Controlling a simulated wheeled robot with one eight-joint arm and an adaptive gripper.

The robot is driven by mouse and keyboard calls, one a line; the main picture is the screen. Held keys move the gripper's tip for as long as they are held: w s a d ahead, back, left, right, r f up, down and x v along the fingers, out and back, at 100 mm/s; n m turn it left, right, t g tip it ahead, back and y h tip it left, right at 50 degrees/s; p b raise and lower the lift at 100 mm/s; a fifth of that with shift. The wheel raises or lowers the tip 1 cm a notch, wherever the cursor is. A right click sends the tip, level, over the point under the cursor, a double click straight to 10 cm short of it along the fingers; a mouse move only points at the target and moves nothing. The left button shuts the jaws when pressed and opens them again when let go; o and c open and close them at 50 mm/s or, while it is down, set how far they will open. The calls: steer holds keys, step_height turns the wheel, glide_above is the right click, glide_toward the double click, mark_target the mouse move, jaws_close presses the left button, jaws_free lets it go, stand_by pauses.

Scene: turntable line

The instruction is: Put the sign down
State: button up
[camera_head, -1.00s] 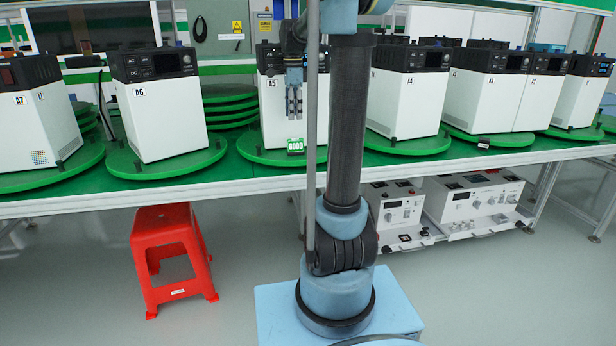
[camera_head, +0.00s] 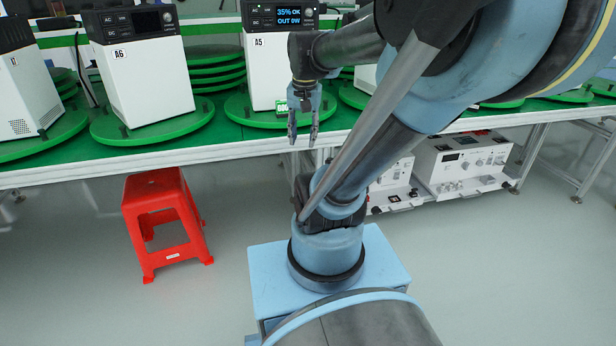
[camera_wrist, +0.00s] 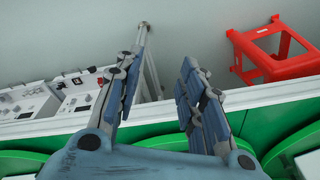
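A small green sign (camera_head: 281,106) stands on the green turntable (camera_head: 245,115) at the foot of the white A5 unit (camera_head: 259,80). My gripper (camera_head: 303,141) partly hides the sign in the head view. The gripper points down in front of the table's front edge, its two fingers apart with nothing between them. The wrist view shows the spread fingers (camera_wrist: 155,95) empty too, with the table edge beyond them. I cannot make out the sign in the wrist view.
The A6 unit (camera_head: 145,80) stands on its own turntable to the left. A red stool (camera_head: 163,220) is on the floor below the table. Instruments on a lower shelf (camera_head: 461,165) are at the right. The floor in front of the stool is clear.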

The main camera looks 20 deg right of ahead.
steer(key=s+f+n, duration=0.5)
steer(key=s+f, duration=0.3)
steer(key=f, duration=0.1)
steer(key=shift+a+f+t, duration=0.15)
steer(key=shift+f+t, duration=0.1)
steer(key=shift+t, duration=0.05)
steer(key=shift+w+f, duration=0.2)
steer(key=shift+w, duration=0.25)
stand_by(1.3)
